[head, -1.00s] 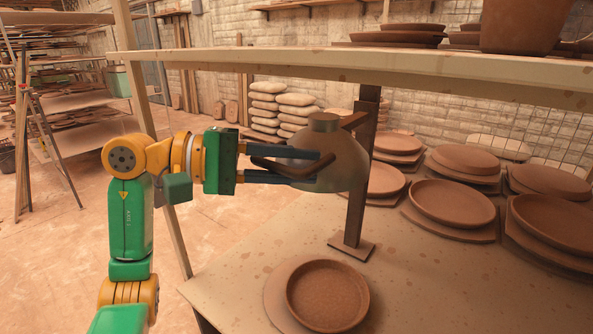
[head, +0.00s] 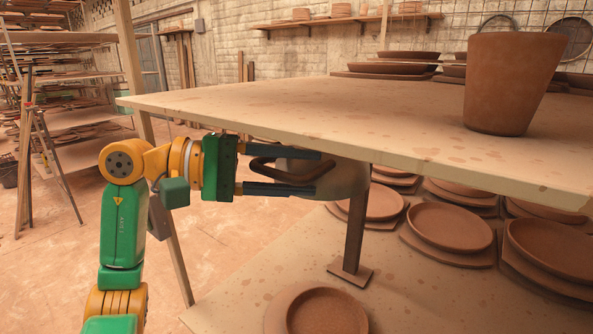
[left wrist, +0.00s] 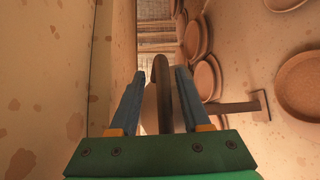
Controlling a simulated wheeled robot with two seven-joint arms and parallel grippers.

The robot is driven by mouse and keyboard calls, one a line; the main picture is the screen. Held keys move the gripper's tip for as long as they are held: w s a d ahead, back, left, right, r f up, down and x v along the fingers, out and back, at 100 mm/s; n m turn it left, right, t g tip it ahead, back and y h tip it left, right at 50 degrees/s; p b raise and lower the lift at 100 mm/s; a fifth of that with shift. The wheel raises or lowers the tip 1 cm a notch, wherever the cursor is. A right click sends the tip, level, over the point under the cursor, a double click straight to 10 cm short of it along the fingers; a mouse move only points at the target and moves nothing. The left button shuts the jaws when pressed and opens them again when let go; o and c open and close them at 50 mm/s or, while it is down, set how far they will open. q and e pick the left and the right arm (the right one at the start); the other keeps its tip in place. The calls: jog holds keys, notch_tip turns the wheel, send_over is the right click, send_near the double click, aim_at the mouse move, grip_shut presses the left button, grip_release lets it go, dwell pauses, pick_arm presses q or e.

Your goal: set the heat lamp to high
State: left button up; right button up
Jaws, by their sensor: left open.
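The heat lamp (head: 345,181) is a dull grey dome under the upper shelf. It is on a dark post with a flat foot on the lower shelf. The shelf edge hides its top. A brown bar-like handle (head: 268,172) stands out on its near left side. My left gripper (head: 316,172) is open, with one finger above and one below the handle. In the left wrist view the handle (left wrist: 163,92) lies between the two spread fingers, with gaps visible at their tips. I cannot tell the lamp's setting. My right gripper is not in view.
The upper shelf (head: 300,110) runs just above my left gripper and carries a clay pot (head: 508,85). Several clay plates, one at the front (head: 328,313), stand on the lower shelf (head: 235,295). A wooden shelf leg (head: 172,240) stands behind my left arm.

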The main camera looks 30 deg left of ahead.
aim_at(268, 170)
pick_arm(q)
jog(key=b+v, duration=0.2)
jog(key=v, duration=0.5)
jog(key=shift+s+a, duration=0.1)
jog(key=shift+a, duration=0.05)
